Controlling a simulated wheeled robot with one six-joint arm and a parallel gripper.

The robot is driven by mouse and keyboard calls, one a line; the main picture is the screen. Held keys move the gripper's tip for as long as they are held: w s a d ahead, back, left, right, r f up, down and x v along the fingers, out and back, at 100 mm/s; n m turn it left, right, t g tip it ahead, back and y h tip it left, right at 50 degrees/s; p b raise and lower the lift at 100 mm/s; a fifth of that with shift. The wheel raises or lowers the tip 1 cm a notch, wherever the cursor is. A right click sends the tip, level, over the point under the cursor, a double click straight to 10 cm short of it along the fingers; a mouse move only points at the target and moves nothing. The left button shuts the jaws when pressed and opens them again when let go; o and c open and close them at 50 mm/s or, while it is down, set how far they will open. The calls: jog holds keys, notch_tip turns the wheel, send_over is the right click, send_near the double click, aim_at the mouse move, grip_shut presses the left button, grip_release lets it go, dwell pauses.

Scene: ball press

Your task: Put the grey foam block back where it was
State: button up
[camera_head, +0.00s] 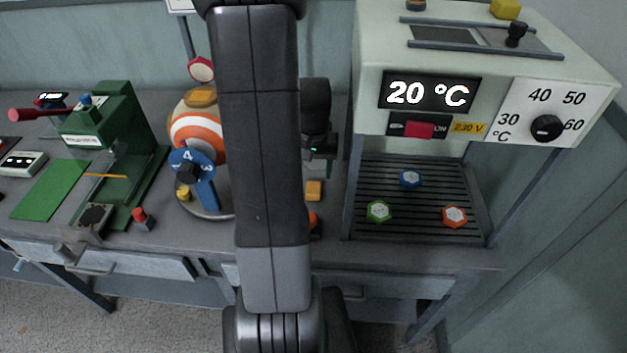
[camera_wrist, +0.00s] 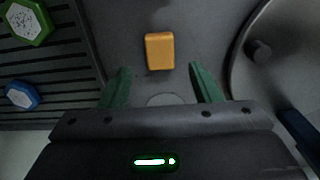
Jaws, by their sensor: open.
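I cannot make out a grey foam block for certain in either view. My gripper (camera_wrist: 159,84) is open, its two green fingers apart with nothing held between them. A yellow-orange block (camera_wrist: 160,51) lies on the grey bench just beyond the fingertips, apart from them. It also shows in the head view (camera_head: 314,190), right of my arm. A faint pale round mark (camera_wrist: 165,99) shows on the bench between the fingers. In the head view my arm hides part of the bench and most of the gripper.
A heater cabinet (camera_head: 455,65) reading 20 °C stands right, above a slatted rack (camera_head: 410,222) with green, blue and orange hexagonal pieces. A green press (camera_head: 125,120) stands left. An orange-and-white ball (camera_head: 195,133) sits beside my arm. A large round base (camera_wrist: 280,75) borders the gripper's right.

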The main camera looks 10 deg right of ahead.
aim_at(314, 188)
jog(key=shift+r, duration=2.65)
